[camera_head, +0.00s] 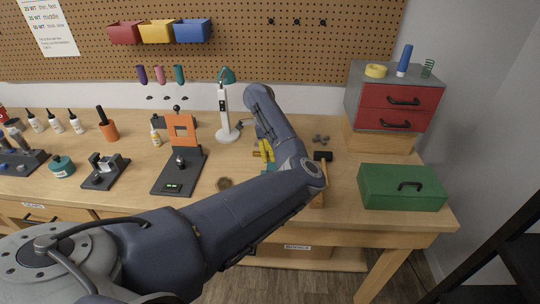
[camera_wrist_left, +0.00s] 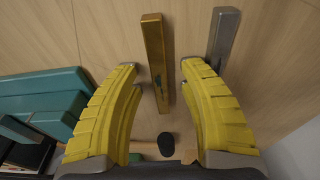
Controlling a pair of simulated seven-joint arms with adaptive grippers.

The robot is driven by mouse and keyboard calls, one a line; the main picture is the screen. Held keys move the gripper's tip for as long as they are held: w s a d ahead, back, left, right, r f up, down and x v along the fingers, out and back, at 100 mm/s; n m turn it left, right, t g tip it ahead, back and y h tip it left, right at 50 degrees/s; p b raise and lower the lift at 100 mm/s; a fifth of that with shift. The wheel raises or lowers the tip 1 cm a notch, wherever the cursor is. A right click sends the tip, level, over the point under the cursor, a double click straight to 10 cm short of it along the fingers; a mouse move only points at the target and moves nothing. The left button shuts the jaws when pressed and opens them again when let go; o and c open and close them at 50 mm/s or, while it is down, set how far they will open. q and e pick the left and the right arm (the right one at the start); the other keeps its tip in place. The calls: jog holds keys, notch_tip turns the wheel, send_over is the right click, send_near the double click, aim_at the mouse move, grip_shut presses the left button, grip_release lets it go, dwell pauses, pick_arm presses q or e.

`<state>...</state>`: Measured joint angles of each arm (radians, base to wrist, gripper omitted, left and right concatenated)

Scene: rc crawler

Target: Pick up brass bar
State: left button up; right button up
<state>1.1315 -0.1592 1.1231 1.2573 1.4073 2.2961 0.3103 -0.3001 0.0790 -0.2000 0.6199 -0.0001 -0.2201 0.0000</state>
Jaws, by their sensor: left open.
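In the left wrist view the brass bar (camera_wrist_left: 153,45) lies on the wooden bench top, long and golden. Its near end reaches between the two yellow fingers of my left gripper (camera_wrist_left: 160,70). The gripper is open, with a visible gap on each side of the bar. In the head view my left gripper (camera_head: 266,152) is over the bench, partly hidden by my own forearm, and the bar is hard to make out there. My right gripper is in neither view.
A grey metal bar (camera_wrist_left: 222,36) lies right of the brass bar. A teal object (camera_wrist_left: 40,95) is at the left. A black-ended tool (camera_wrist_left: 166,142) lies nearer the wrist. On the bench, a green toolbox (camera_head: 400,188) stands right and a white lamp (camera_head: 224,118) behind.

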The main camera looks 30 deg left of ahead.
pick_arm(q)
jog(key=shift+c, duration=0.4)
grip_shut()
jog(key=shift+r, duration=0.15)
